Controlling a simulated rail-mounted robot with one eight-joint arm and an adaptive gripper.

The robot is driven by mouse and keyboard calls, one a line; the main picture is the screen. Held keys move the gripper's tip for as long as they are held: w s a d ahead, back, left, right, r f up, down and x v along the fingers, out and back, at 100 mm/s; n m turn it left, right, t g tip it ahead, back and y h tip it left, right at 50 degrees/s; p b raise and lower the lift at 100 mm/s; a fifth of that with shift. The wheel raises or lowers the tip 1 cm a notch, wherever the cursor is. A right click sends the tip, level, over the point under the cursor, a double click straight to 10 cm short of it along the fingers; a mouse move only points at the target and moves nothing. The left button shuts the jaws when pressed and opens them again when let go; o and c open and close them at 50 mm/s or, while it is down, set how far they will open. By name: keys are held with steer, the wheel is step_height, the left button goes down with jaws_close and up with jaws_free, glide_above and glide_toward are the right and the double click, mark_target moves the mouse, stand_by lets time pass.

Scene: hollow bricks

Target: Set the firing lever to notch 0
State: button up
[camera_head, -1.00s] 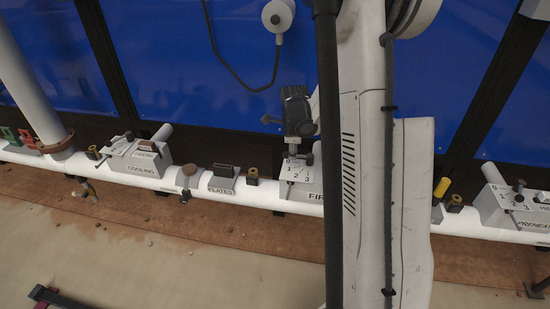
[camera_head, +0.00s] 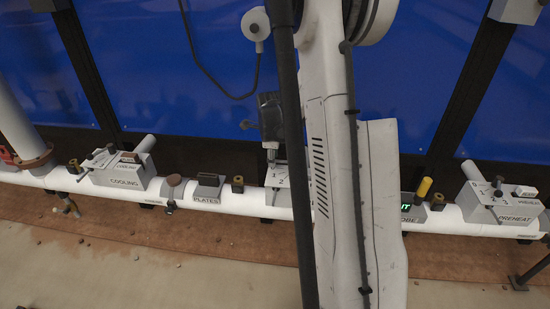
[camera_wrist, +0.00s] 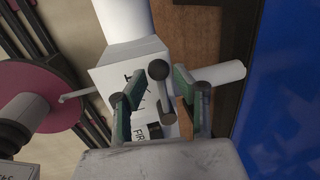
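The firing box (camera_head: 276,181) is a pale block on the white pipe, with notch numbers 1 and 2 showing on its top. My arm hides the rest of it. My gripper (camera_head: 270,135) points down just above this box. In the wrist view my gripper (camera_wrist: 157,92) is open, with a green-padded finger on either side of the firing lever (camera_wrist: 160,88). The lever has a dark round knob and stands between the fingers, with a gap visible on both sides. The box (camera_wrist: 135,70) shows marks and part of its label there. I cannot tell which notch the lever is at.
To the left along the pipe stand the PLATES block (camera_head: 208,187) and the COOLING box (camera_head: 122,172). To the right are a yellow-handled part (camera_head: 424,188) and the PREHEAT box (camera_head: 490,205). A maroon disc (camera_wrist: 45,95) lies left in the wrist view.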

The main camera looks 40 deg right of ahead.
steer(key=shift+s+d, duration=0.15)
steer(key=shift+s, duration=0.05)
steer(key=shift+s+r, duration=0.15)
steer(key=shift+r, duration=0.45)
step_height(320, 180, up, 11)
steer(key=s+a, duration=0.1)
steer(key=shift+a+f, duration=0.2)
steer(key=shift+a, duration=0.2)
